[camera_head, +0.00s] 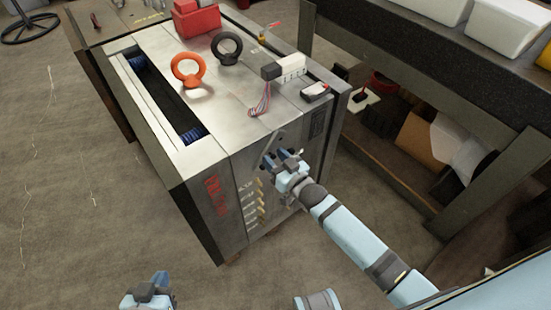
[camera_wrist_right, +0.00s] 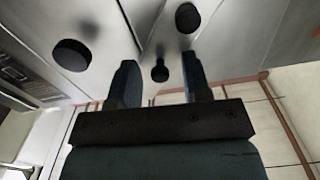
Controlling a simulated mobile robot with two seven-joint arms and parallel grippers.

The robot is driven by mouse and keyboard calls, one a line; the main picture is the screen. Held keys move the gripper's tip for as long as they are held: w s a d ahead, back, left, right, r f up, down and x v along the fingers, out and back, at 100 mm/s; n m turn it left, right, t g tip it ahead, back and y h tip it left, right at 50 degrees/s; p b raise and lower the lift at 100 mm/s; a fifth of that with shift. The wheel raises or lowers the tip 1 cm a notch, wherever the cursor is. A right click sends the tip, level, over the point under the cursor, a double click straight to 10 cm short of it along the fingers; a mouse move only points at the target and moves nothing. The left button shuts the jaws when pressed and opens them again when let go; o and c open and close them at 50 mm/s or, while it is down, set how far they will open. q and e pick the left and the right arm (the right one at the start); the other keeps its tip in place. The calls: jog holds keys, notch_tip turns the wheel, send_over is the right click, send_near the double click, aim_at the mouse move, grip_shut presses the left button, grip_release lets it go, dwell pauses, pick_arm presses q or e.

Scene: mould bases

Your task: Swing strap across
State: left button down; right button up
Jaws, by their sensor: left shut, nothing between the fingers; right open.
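The mould base (camera_head: 222,190) is a large grey metal block standing on the floor. A small grey plate, apparently the strap (camera_head: 271,142), shows at its upper front edge, partly hidden by my right gripper. My right gripper (camera_head: 287,157) is open at that front face. In the right wrist view its two fingers (camera_wrist_right: 160,80) stand apart, with a small black knob (camera_wrist_right: 159,70) showing between them. Whether they touch it I cannot tell. Two larger round black knobs (camera_wrist_right: 72,55) (camera_wrist_right: 187,17) are beyond the fingers. My left gripper (camera_head: 152,285) is shut and empty, low in front of the block.
On top of the block are an orange eyebolt (camera_head: 188,70), a black eyebolt (camera_head: 227,47), a red box (camera_head: 196,18) and a white connector (camera_head: 290,68) with wires. A long slot (camera_head: 165,97) opens at left. A shelf (camera_head: 440,100) stands at right.

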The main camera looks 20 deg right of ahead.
jog(key=shift+c, duration=0.3)
grip_shut()
pick_arm(q)
jog(key=shift+f, duration=0.1)
jog(key=shift+s, duration=0.1)
pick_arm(e)
jog(key=shift+d+m, duration=0.1)
jog(key=shift+m, duration=0.2)
pick_arm(q)
jog(key=shift+p, duration=0.3)
pick_arm(e)
jog(key=f+m, duration=0.1)
jog(key=m, duration=0.2)
jog(key=d+f+m, duration=0.1)
jog(key=m, duration=0.2)
jog(key=f+m, duration=0.2)
jog(key=m, duration=0.1)
jog(key=shift+w+d+m, duration=0.25)
jog(key=shift+w+m, duration=0.05)
pick_arm(q)
jog(key=shift+r, duration=0.25)
